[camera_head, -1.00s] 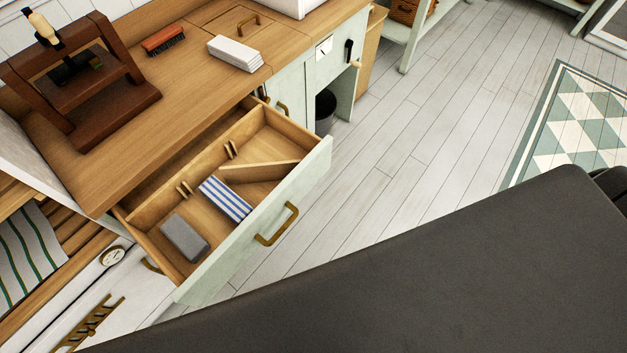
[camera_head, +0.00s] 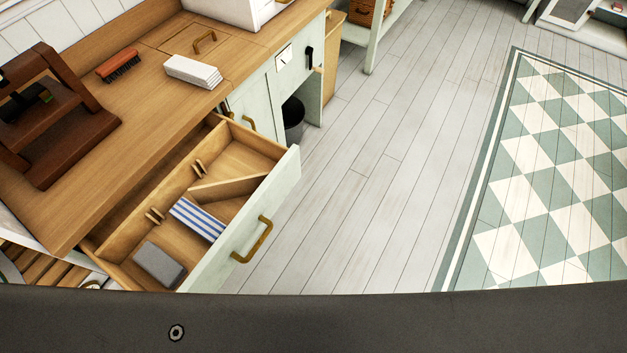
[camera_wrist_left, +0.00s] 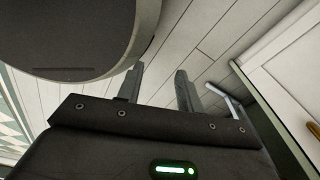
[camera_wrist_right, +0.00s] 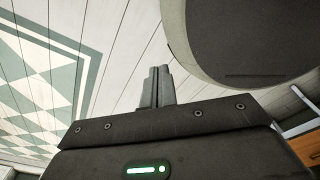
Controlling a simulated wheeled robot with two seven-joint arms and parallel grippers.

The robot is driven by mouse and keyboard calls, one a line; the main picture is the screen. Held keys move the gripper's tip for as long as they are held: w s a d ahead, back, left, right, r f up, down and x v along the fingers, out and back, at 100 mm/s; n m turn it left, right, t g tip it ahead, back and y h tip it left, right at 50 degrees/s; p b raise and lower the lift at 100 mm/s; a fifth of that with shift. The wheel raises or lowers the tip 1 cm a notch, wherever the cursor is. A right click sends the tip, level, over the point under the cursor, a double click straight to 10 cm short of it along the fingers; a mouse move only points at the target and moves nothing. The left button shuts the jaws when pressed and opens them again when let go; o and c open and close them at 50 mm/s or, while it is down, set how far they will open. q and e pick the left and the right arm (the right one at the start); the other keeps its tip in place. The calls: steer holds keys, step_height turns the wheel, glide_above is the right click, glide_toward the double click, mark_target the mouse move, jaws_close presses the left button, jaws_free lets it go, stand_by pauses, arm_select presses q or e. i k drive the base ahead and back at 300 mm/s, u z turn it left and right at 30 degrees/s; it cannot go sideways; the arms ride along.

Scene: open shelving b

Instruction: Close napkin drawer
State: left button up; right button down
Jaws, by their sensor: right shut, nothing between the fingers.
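The wooden drawer (camera_head: 210,232) with a pale green front is pulled well out from the counter in the head view. A brass handle (camera_head: 254,240) is on its front. Inside lie a blue-and-white striped napkin stack (camera_head: 198,218) and a grey folded cloth or block (camera_head: 158,264), with wooden dividers. My left gripper (camera_wrist_left: 158,88) shows in its wrist view with fingers apart and nothing between them. My right gripper (camera_wrist_right: 158,85) shows in its wrist view with fingers together and empty. Neither gripper shows in the head view, so both are away from the drawer.
The wooden counter (camera_head: 130,110) carries a brown wooden stand (camera_head: 70,150), a red brush (camera_head: 118,65) and white napkins (camera_head: 193,72). A dark bin (camera_head: 293,112) stands under it. Open plank floor (camera_head: 370,190) and a green-and-white rug (camera_head: 540,170) lie to the right.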

mark_target(218, 148)
steer(key=k, duration=0.55)
steer(key=u, duration=0.75)
steer(key=i, duration=0.5)
